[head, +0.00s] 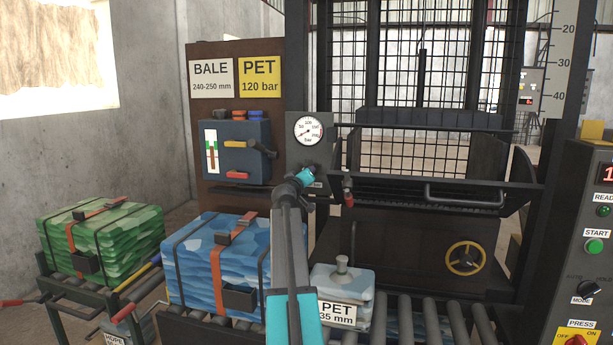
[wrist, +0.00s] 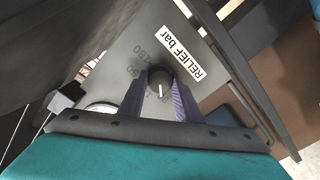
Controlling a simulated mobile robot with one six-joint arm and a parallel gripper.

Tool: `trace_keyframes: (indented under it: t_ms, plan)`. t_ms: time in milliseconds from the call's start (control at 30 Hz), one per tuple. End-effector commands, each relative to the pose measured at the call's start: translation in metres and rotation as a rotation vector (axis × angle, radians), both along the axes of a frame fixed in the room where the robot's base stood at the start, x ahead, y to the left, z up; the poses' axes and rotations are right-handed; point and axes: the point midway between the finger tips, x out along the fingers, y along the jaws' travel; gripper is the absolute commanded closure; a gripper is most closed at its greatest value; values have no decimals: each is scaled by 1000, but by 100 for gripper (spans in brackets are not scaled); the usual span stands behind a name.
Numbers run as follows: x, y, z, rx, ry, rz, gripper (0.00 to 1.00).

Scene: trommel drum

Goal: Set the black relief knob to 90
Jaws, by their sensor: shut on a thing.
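The black relief knob (wrist: 160,78) sits on a grey panel (wrist: 125,45) in the wrist view. A white mark on its face points toward the bottom of that picture. The label RELIEF bar (wrist: 184,52) is beside it. Scale numbers on the panel include 180; the others are small or partly hidden by a finger, so I cannot tell which number the mark faces. My gripper (wrist: 160,88) is shut on the knob, one purple finger on each side. In the head view my arm reaches the panel below the round gauge (head: 308,130) and hides the knob.
A PET 120 bar sign (head: 260,77) and a BALE 240-250 mm sign (head: 211,78) hang left of the gauge. A blue box with levers (head: 236,140) is below them. A barred gate (head: 420,165) stands to the right.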

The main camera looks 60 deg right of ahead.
Motion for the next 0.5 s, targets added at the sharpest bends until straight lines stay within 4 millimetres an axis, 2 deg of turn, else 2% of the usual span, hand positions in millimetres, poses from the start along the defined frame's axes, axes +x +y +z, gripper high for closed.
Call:
trace_keyframes:
  t_ms: [67,100,200,500]
  plan:
    - [1,0,0,1,-1,1,92]
    - [1,0,0,1,-1,1,65]
    - [1,0,0,1,-1,1,51]
    - [0,0,0,0,-1,0,51]
